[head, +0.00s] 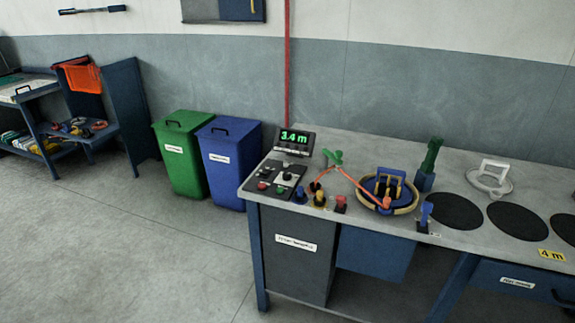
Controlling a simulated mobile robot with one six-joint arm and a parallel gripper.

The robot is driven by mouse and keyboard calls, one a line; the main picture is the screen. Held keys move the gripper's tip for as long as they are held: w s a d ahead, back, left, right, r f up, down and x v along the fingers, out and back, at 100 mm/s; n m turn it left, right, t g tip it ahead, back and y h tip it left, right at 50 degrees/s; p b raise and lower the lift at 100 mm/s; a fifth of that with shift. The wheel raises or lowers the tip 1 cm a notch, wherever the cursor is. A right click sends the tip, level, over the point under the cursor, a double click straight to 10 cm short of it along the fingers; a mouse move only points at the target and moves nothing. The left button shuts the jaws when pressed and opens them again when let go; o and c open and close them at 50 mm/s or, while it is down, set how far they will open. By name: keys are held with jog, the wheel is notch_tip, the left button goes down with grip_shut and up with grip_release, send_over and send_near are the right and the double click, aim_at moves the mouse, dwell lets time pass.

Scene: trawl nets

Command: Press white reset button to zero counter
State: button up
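The counter (295,140) stands at the back left corner of the workbench, and its green digits read 3.4 m. In front of it is a dark control panel (268,174). A small white round spot, which looks like the white button (288,176), sits on the panel's right part. A red button (262,185) and a green button (280,190) are near the panel's front edge. The fine detail of the panel is too small to tell. My gripper is not in view.
Several coloured pegs (319,198) stand just right of the panel. A coil with a blue frame (390,187) and an orange line lies further right on the workbench (440,236). Green (182,150) and blue (228,160) bins stand left. The floor (120,250) in front is clear.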

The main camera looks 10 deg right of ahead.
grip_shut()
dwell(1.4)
